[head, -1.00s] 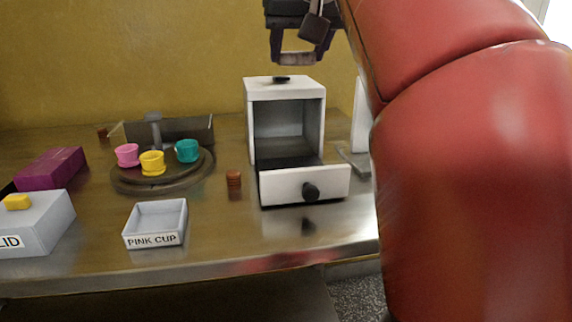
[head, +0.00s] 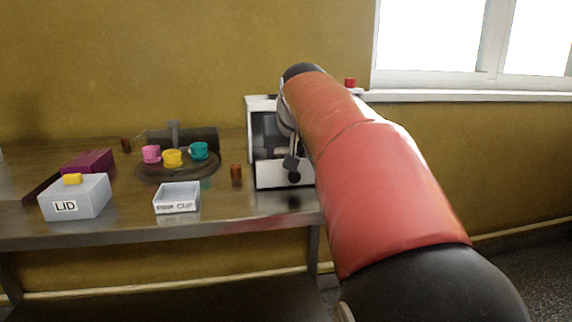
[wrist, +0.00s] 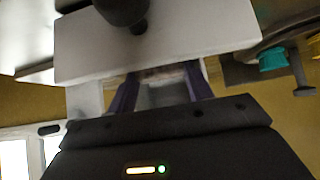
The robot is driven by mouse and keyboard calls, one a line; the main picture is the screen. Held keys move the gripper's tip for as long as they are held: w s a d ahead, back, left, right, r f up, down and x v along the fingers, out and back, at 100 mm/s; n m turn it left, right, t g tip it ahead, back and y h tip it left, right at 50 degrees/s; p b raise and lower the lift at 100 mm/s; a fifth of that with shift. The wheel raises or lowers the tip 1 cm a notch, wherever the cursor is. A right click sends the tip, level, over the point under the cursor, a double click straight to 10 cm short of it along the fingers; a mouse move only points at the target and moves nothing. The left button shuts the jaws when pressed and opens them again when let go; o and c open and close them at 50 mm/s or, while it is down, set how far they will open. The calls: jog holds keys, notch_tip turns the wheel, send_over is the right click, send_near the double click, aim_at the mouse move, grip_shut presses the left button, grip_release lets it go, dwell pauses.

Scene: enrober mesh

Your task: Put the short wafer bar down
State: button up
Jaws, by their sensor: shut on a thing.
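My gripper (wrist: 160,88) is shut on the short wafer bar (wrist: 156,72). Only a thin brownish strip of the bar shows between the fingertips in the wrist view, by the edge of the white drawer front (wrist: 175,48). In the head view my arm reaches to the small white cabinet (head: 262,102), and my gripper is at its open drawer (head: 275,179). The bar cannot be made out there. Whether it touches the drawer floor cannot be told.
Left of the cabinet stand a small brown stack (head: 236,175) and a turntable (head: 150,172) with pink (head: 151,154), yellow (head: 172,158) and teal (head: 199,151) cups.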

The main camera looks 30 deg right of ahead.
jog(key=shift+w+f+b, duration=0.15)
jog(key=shift+f+b, duration=0.3)
jog(key=shift+f, duration=0.75)
jog(key=o, duration=0.8)
jog(key=shift+r, duration=0.1)
jog(key=shift+c, duration=0.2)
jog(key=shift+s+r, duration=0.2)
jog(key=shift+r, duration=0.2)
jog(key=p+v, duration=0.1)
jog(key=v, duration=0.9)
jog(key=shift+s+a+r, duration=0.15)
jog(key=shift+s+r, duration=0.05)
jog(key=shift+s, duration=0.05)
jog(key=shift+s+r, duration=0.25)
